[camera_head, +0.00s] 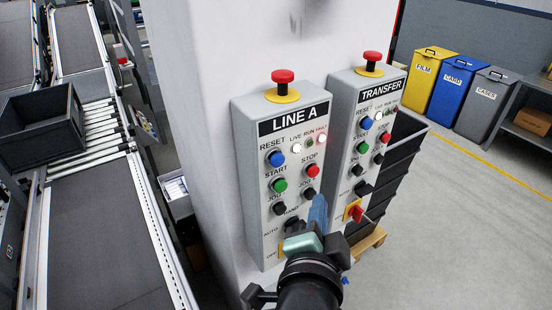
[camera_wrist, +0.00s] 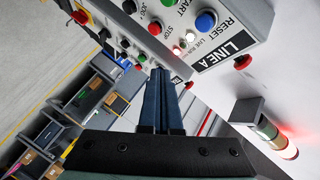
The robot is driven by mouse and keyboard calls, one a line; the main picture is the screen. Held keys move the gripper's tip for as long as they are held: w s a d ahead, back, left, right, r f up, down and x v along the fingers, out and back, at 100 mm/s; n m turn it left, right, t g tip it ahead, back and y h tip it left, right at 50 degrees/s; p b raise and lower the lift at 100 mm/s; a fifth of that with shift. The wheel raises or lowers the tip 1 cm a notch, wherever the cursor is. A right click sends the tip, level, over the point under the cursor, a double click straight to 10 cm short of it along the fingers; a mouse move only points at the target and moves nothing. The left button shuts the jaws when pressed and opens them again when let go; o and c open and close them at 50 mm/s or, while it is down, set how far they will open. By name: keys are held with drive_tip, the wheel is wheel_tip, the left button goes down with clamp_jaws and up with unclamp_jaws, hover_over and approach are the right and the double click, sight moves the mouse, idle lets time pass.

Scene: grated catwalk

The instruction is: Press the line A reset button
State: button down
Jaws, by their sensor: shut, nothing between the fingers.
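The grey LINE A box (camera_head: 243,165) is on a white column, with a red mushroom button on top. Its blue reset button (camera_head: 276,158) is at the upper left under the RESET label, and it shows in the wrist view (camera_wrist: 205,21). A green start button (camera_head: 279,185) is below it and a red stop button (camera_head: 313,170) is to its right. My gripper (camera_head: 319,203) is shut and empty, in front of the lower right of the LINE A box, below and right of the reset button. In the wrist view its fingers (camera_wrist: 161,90) are together, apart from the reset button.
A similar TRANSFER box (camera_head: 377,98) stands close on the right, with its own blue button (camera_head: 366,123). A conveyor with a dark crate (camera_head: 38,125) is at left. Several coloured bins, one yellow (camera_head: 429,75), stand at the back right. Open floor lies at right.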

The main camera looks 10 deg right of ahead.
approach(281, 163)
drive_tip(key=w+d+f, duration=0.1)
drive_tip(key=w+d, duration=0.2)
drive_tip(key=w, duration=0.1)
drive_tip(key=shift+w+d+f+b, duration=0.25)
drive_tip(key=shift+d+f+b, duration=0.15)
idle(1.7)
drive_tip(key=shift+w+a, duration=0.15)
drive_tip(key=shift+w, duration=0.25)
drive_tip(key=shift+w+a+b, duration=0.35)
drive_tip(key=shift+w+b, duration=0.1)
drive_tip(key=shift+w, duration=0.3)
idle(0.9)
drive_tip(key=shift+s+d, duration=0.1)
drive_tip(key=shift+s, duration=0.1)
drive_tip(key=shift+s+d, duration=0.2)
drive_tip(key=shift+s, duration=0.25)
drive_tip(key=shift+s+d, duration=0.2)
drive_tip(key=shift+s, duration=0.3)
drive_tip(key=shift+s, duration=0.1)
drive_tip(key=s, duration=0.1)
drive_tip(key=s+d, duration=0.1)
drive_tip(key=s, duration=0.1)
drive_tip(key=s+d, duration=0.1)
drive_tip(key=shift+s+p, duration=0.25)
drive_tip(key=shift+p, duration=0.1)
